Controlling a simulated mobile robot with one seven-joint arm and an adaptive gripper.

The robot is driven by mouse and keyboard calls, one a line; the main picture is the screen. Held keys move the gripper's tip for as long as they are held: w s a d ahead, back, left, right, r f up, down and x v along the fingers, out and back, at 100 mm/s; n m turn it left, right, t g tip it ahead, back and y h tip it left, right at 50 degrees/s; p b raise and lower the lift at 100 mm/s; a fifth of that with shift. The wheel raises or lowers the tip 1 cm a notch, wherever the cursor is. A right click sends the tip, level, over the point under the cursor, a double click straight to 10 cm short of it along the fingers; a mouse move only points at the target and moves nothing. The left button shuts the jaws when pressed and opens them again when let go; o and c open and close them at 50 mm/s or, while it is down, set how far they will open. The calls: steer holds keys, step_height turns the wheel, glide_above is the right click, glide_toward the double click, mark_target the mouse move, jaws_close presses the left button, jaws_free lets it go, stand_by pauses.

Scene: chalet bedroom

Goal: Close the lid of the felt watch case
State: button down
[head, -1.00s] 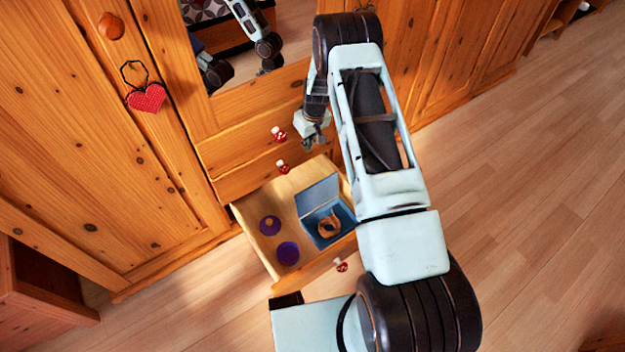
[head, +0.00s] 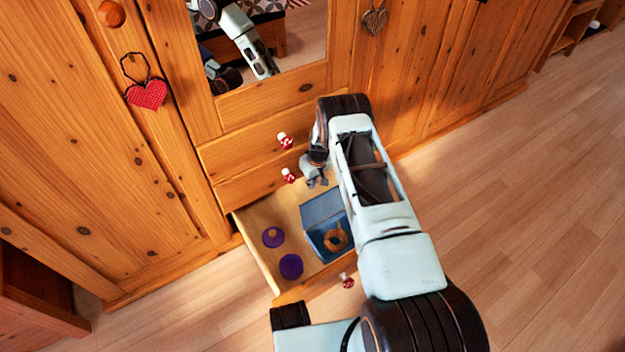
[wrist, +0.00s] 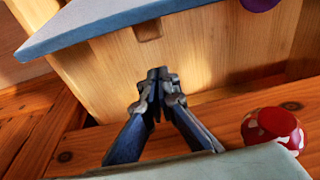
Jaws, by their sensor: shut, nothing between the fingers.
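The blue felt watch case (head: 346,247) sits in the open drawer with its lid (head: 322,208) raised and tilted at its back. A round tan-orange thing (head: 335,239), perhaps a watch, is inside. My gripper (head: 317,182) is shut and empty, just behind the lid's upper edge, between the lid and the drawer fronts. In the wrist view the blue-grey lid (wrist: 130,25) spans the upper left, and my closed fingertips (wrist: 158,74) point at bare wood below its edge. I cannot tell whether they touch anything.
The drawer (head: 252,228) also holds two purple round things (head: 273,237) (head: 291,266) left of the case. Mushroom-shaped knobs (head: 289,175) stick out from the drawer fronts close to my gripper; one (wrist: 272,130) is near it in the wrist view. Floor is clear at right.

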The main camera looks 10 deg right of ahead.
mark_target(321, 203)
steer(key=shift+s+d+r, duration=0.2)
steer(key=shift+s+d, duration=0.05)
steer(key=shift+s, duration=0.25)
steer(key=shift+s+d+r, duration=0.2)
steer(key=shift+s, duration=0.35)
steer(key=shift+s+d+r, duration=0.2)
steer(key=shift+s+d, duration=0.05)
steer(key=shift+s, duration=0.25)
